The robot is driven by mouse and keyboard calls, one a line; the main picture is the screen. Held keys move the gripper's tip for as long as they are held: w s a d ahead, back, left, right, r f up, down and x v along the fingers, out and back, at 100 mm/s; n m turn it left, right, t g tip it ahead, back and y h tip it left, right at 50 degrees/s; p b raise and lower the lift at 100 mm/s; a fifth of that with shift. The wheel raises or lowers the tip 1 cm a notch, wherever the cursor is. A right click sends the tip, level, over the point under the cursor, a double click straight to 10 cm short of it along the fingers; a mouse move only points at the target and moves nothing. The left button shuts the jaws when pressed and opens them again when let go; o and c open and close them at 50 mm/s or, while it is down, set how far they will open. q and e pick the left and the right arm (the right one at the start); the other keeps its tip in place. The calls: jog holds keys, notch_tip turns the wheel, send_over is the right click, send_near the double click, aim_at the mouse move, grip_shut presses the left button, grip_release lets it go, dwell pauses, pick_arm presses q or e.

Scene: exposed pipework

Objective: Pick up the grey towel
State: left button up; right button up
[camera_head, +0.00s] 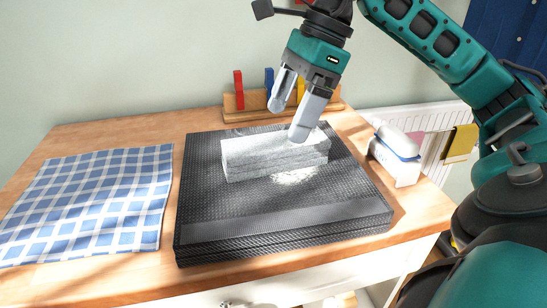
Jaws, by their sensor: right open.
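The grey towel (262,154) looks like a light grey, folded, block-shaped bundle. It lies on a black textured mat (250,222) on the wooden table. My right gripper (288,118) comes down from the upper right, open, with nothing between its fingers. One finger overlaps the towel's back right part in the picture; the other is farther back and higher. I cannot tell whether a fingertip touches the towel. My left gripper is not in view.
A blue and white checked cloth (92,203) lies left of the mat. A wooden rack (236,112) with coloured upright pieces stands behind. A white and blue container (397,157) stands right of the mat. A yellow cloth (461,143) hangs at the far right.

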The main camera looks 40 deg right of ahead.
aim_at(276, 140)
jog(key=b+x, duration=0.1)
jog(key=x, duration=0.5)
jog(key=shift+w+f, duration=0.1)
jog(key=shift+f, duration=0.2)
jog(key=shift+r, duration=0.1)
jog(key=c, duration=1.1)
